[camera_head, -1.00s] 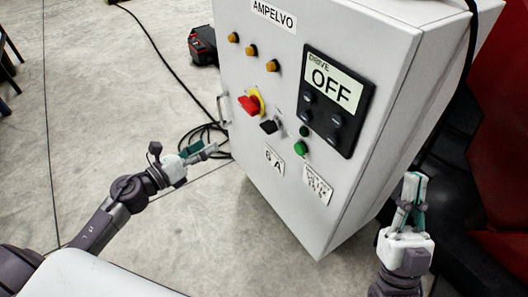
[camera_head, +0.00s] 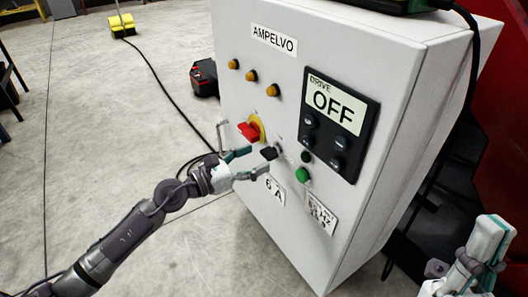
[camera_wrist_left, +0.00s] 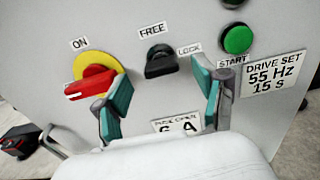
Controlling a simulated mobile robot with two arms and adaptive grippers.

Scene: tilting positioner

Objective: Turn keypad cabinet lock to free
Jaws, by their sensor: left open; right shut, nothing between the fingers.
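The cabinet's black selector knob (camera_head: 269,153) sits right of the red switch. In the left wrist view the knob (camera_wrist_left: 161,63) has a FREE label (camera_wrist_left: 152,30) above it and a LOCK label (camera_wrist_left: 189,49) to its right. Its bar lies nearly sideways, its right end towards LOCK. My left gripper (camera_head: 251,163) is open in front of the panel. In its wrist view the fingers (camera_wrist_left: 166,97) stand apart, left and right below the knob, with nothing between them; contact with the knob cannot be seen. My right gripper (camera_head: 487,243) is shut and empty at lower right.
The red switch on a yellow plate (camera_wrist_left: 98,68), labelled ON, is close to the left finger. The green START button (camera_wrist_left: 238,40) is above the right finger. The drive display (camera_head: 335,104) reads OFF. A cabinet handle (camera_head: 221,136) is at the left edge. Floor left is mostly clear.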

